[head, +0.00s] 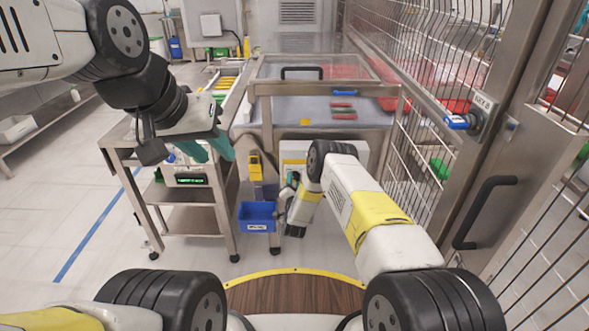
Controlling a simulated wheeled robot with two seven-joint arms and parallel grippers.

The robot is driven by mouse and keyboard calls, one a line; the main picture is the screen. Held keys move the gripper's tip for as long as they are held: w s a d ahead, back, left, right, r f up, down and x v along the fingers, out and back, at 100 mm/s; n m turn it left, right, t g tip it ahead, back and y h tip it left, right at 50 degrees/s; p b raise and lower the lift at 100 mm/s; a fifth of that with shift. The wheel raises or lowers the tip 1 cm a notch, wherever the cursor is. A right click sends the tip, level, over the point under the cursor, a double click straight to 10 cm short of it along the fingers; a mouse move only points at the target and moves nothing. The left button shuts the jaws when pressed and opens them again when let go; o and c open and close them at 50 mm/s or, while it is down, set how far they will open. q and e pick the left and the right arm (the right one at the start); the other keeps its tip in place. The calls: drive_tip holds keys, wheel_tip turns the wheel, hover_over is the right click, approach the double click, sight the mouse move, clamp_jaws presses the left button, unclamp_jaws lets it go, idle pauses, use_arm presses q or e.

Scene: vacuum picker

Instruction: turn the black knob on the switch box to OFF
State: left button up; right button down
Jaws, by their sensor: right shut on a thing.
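My left gripper (208,150) has teal fingers that point down and stand apart, with nothing visible between them. It is over the end of the steel cart, in front of a pale box (187,180) with a green lit display. The gripper covers the upper part of this box. I cannot tell whether it is the switch box, and I can make out no black knob on it. My right arm reaches forward and bends down at the middle.
A steel cart (190,223) stands left of centre. A blue bin (257,224) and a yellow holder (255,166) are beside it. A steel table (300,112) with a clear cover is behind. A mesh fence and door with a black handle (482,211) close the right side. The left floor is open.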

drive_tip(key=c, duration=0.9)
unclamp_jaws()
drive_tip(key=s, duration=0.8)
drive_tip(key=shift+w, duration=0.1)
